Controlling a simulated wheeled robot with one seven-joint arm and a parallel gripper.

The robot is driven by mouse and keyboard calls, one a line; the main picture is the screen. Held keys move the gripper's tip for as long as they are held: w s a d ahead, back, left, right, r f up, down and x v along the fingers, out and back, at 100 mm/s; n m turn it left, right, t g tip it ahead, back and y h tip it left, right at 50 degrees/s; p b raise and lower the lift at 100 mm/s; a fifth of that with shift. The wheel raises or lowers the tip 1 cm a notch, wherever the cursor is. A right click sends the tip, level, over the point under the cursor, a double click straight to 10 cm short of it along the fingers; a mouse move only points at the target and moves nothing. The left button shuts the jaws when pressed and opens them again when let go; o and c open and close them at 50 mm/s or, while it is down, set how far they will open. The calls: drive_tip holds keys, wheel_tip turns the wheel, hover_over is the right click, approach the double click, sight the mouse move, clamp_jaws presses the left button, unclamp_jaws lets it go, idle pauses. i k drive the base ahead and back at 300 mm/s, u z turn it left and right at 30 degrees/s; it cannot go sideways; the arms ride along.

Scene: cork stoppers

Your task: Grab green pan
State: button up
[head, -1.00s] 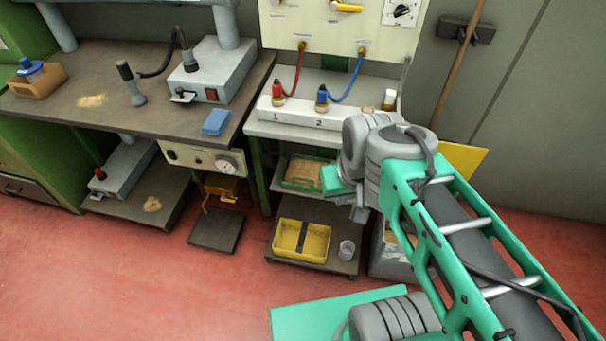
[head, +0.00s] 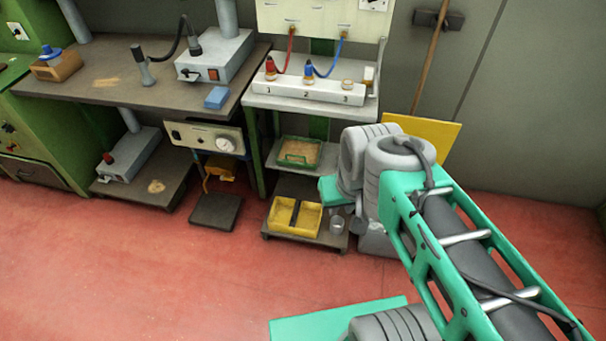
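The green pan (head: 299,153) is a shallow green-rimmed tray with tan, grainy contents. It rests on the middle shelf of the small rack, below the white numbered block. My arm reaches in from the lower right, and its wrist is just right of the pan in the picture. My gripper (head: 345,207) is mostly hidden behind my wrist; only a small grey part near the rack shows. I cannot tell whether its fingers are open or shut. The pan looks apart from it.
A yellow two-part bin (head: 295,216) and a clear cup (head: 337,223) stand on the bottom shelf (head: 290,238). A workbench (head: 110,84) is at the left. A yellow panel (head: 424,138) and broom handle (head: 431,62) are at the right.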

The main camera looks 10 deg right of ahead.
sight(300, 153)
drive_tip(key=z, duration=0.1)
drive_tip(key=k, duration=0.45)
drive_tip(key=u, duration=1)
drive_tip(key=i, duration=1.45)
drive_tip(key=z, duration=0.45)
drive_tip(key=i, duration=0.45)
drive_tip(key=z, duration=0.05)
